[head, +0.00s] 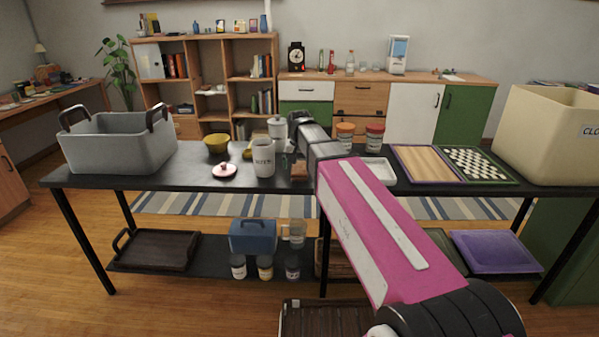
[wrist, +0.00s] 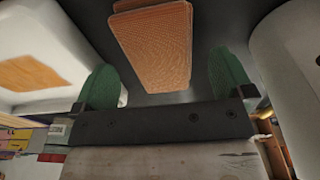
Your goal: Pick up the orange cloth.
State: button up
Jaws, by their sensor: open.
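The orange cloth (wrist: 153,42) lies as a folded, textured pad on the dark tabletop in the wrist view. A small brownish-orange patch, probably the same cloth (head: 299,171), shows in the head view beside the white mug, partly hidden by my arm. My gripper (wrist: 166,78) is open, with one green fingertip on each side of the cloth's near end in the picture. The fingers do not visibly touch the cloth. In the head view the fingertips cannot be made out.
A white lettered mug (head: 263,158) and a white canister (head: 277,130) stand close by. A white tray (head: 380,172) and lidded jars (head: 374,138) are to the right. A grey tub (head: 118,150) is at the left and a cream bin (head: 545,140) at the right.

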aim_at(300, 167)
notch_tip(300, 167, down, 2)
jog(key=shift+w+f, duration=0.1)
jog(key=shift+w, duration=0.05)
jog(key=shift+c, duration=0.3)
jog(key=c, duration=0.9)
jog(key=shift+c, duration=0.2)
jog(key=shift+r, duration=0.2)
notch_tip(300, 167, up, 10)
jog(key=shift+f, duration=0.1)
jog(key=shift+o, duration=0.4)
